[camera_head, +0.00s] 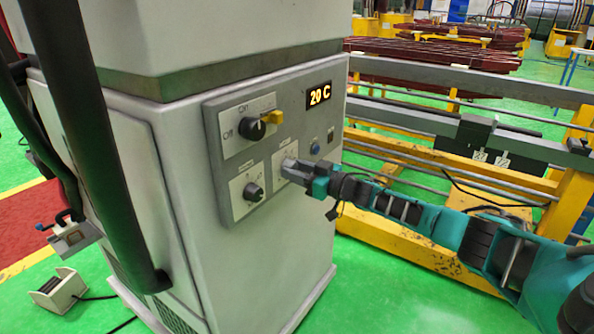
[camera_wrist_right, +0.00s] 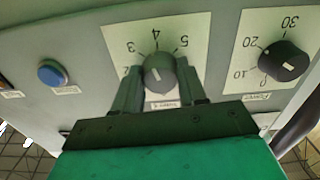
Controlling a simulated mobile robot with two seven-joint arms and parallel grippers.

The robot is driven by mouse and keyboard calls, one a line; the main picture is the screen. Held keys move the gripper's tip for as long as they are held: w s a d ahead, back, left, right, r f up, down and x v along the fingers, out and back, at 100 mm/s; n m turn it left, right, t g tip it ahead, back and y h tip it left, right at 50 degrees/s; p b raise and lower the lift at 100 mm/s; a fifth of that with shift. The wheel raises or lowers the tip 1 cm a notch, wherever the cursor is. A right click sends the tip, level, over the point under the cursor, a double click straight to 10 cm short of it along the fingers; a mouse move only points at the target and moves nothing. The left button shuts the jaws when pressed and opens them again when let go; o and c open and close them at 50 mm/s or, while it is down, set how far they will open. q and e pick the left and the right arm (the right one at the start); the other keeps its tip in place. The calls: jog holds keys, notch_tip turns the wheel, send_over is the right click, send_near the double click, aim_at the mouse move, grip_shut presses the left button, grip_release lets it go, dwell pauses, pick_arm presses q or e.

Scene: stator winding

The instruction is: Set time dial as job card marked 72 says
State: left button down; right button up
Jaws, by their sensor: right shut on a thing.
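The control panel (camera_head: 215,130) is on the front of a grey cabinet. My right gripper (camera_head: 288,170) is at its lower right dial, which it hides in the head view. In the right wrist view, my right gripper (camera_wrist_right: 158,90) is shut around a grey round knob (camera_wrist_right: 159,72), one finger on each side. The dial plate (camera_wrist_right: 130,34) around the knob shows numbers including 2, 3, 4 and 5. The knob's white mark is slanted, its upper end toward the 3 to 4 side. The small label below is hard to read. No job card marked 72 is visible. My left gripper is not in view.
A second dial (camera_wrist_right: 284,62) with 10, 20 and 30 is beside it, also in the head view (camera_head: 253,191). A yellow-framed rack (camera_head: 400,150) stands right.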

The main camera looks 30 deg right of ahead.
jog(key=shift+m, duration=1.5)
jog(key=o, duration=1.1)
jog(key=shift+c, duration=0.2)
jog(key=v, duration=1.3)
jog(key=shift+a+f, duration=0.1)
jog(key=shift+a, duration=0.1)
